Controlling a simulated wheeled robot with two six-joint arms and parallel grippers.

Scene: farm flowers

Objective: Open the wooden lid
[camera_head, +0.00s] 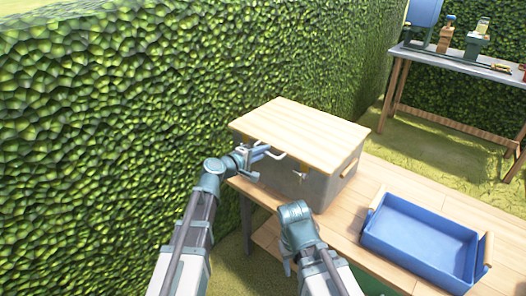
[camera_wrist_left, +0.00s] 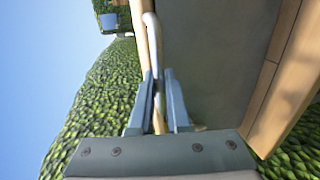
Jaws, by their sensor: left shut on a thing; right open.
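The wooden lid (camera_head: 305,130) is a flat pale board on top of a grey box (camera_head: 320,190). It lies about level, and I cannot tell whether a gap shows under its front edge. A thin metal handle (camera_head: 274,153) stands out at its front left; it also shows in the left wrist view (camera_wrist_left: 152,40). My left gripper (camera_head: 262,152) is shut on this handle, and the bar passes between its fingers (camera_wrist_left: 158,100). My right gripper (camera_head: 296,214) is low in front of the box, apart from it, and empty; its fingertips are hard to make out.
The box stands on a wooden table (camera_head: 404,180). A blue tray (camera_head: 420,235) with wooden handles is on its right. A tall green hedge (camera_head: 180,90) rises close behind and to the left. A second workbench (camera_head: 455,65) with several tools is at the back right.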

